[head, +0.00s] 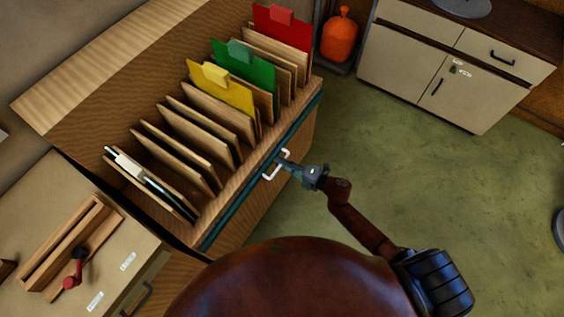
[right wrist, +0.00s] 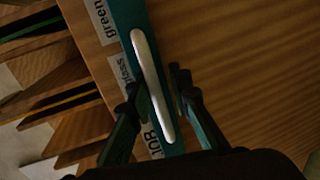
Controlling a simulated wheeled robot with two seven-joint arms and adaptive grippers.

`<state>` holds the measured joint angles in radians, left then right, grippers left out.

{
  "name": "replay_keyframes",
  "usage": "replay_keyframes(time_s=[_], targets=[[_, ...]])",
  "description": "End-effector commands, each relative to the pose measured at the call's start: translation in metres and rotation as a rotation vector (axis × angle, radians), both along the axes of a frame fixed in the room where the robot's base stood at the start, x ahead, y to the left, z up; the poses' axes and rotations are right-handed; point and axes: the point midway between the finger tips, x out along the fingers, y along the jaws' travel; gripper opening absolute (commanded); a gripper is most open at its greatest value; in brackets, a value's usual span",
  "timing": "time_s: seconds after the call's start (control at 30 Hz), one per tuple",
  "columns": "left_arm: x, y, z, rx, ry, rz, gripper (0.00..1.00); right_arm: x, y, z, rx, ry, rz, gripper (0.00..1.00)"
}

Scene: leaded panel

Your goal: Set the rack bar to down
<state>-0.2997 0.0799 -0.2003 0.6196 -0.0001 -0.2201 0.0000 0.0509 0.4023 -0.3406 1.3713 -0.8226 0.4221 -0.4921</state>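The rack bar (head: 232,218) is a long teal strip along the front edge of the wooden rack (head: 222,193). A white handle (head: 271,173) sticks out from its middle. In the right wrist view the handle (right wrist: 151,85) crosses the teal bar (right wrist: 133,14) at a slant. My right gripper (head: 290,165) is at the handle. In the right wrist view my right gripper (right wrist: 155,88) has one finger on each side of the handle, with gaps showing, so it is open around it. My left gripper is not in view.
The rack holds several wooden dividers and yellow (head: 222,92), green (head: 246,68) and red (head: 283,32) panels. A counter with a wooden tray and red-knobbed lever (head: 74,270) stands at left. A cream cabinet (head: 447,75) and orange canister (head: 340,38) stand behind.

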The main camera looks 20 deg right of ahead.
Motion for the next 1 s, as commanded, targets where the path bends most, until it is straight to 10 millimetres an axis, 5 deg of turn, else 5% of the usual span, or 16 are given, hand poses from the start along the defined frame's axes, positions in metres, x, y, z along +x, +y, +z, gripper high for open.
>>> replay_keyframes(time_s=[0.43,1.0], targets=[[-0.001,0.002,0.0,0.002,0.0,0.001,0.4,-0.007,-0.007,0.002,0.0,0.0,0.0,0.16],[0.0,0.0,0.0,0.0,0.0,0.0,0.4,-0.085,-0.067,0.023,0.001,0.001,0.0,0.16]])
